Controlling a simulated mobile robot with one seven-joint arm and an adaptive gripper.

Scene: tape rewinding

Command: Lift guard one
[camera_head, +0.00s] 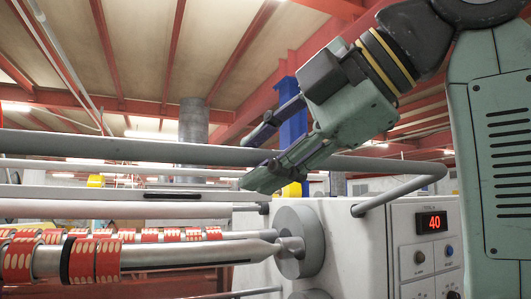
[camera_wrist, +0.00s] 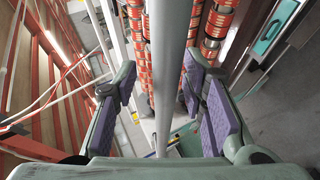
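The guard appears as a long grey tube (camera_head: 120,150) across the front of the machine in the head view, bending at its right end down to the machine's housing. My gripper (camera_head: 258,157) is at the tube near that bend, pointing down and left. In the wrist view the tube (camera_wrist: 167,70) runs between the two purple finger pads of my gripper (camera_wrist: 160,90). The fingers are open, with a gap on each side of the tube. The fingers look apart from it. One finger hides part of the tube in the head view.
Shafts with red-and-white tape rolls (camera_head: 95,260) lie below the tube, and also show in the wrist view (camera_wrist: 208,40). A grey round chuck (camera_head: 300,242) and a housing with a red display reading 40 (camera_head: 434,223) stand at right. Free air lies above the tube.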

